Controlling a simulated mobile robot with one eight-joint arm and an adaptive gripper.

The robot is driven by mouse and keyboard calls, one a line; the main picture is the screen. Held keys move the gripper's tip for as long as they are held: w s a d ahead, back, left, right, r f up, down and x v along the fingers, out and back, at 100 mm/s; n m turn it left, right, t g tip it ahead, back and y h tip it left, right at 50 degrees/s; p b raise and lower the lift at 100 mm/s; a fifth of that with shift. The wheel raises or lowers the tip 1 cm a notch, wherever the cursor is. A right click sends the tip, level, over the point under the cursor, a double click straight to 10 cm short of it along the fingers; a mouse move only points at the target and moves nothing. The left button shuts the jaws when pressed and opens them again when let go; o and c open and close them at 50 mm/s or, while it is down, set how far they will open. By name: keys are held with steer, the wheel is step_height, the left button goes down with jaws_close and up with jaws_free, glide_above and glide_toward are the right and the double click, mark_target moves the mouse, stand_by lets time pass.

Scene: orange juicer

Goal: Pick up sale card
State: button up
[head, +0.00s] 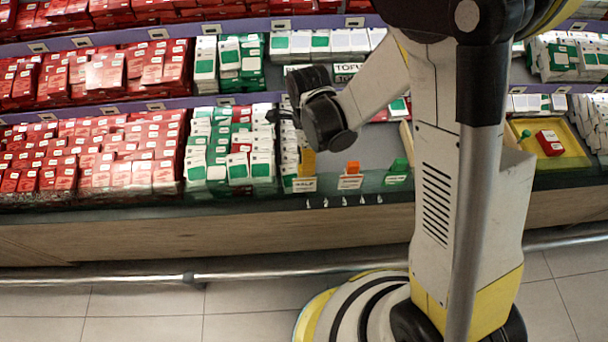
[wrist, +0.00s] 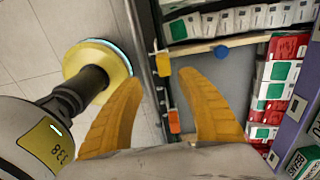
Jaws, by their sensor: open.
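Three small white cards with coloured holders stand in a row along the front edge of the shelf in the head view: one with a yellow holder (head: 307,164), one with an orange holder (head: 351,168) and one with a green holder (head: 398,167). The fingers are not clear in the head view.
Red cartons (head: 130,150) and green-and-white cartons (head: 240,160) fill the shelves at left. A yellow tray (head: 570,160) with a red block lies at right. A metal rail (head: 300,273) runs low along the shelf front. Tiled floor is open before it.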

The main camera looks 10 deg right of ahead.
mark_target(304, 178)
steer(key=f+b, duration=0.1)
steer(key=f, duration=0.1)
steer(key=f+b, duration=0.1)
steer(key=f, duration=0.1)
steer(key=w+f+b, duration=0.1)
steer(key=f, duration=0.2)
steer(key=shift+a, duration=0.35)
steer(key=shift+s+r, duration=0.1)
jaws_close()
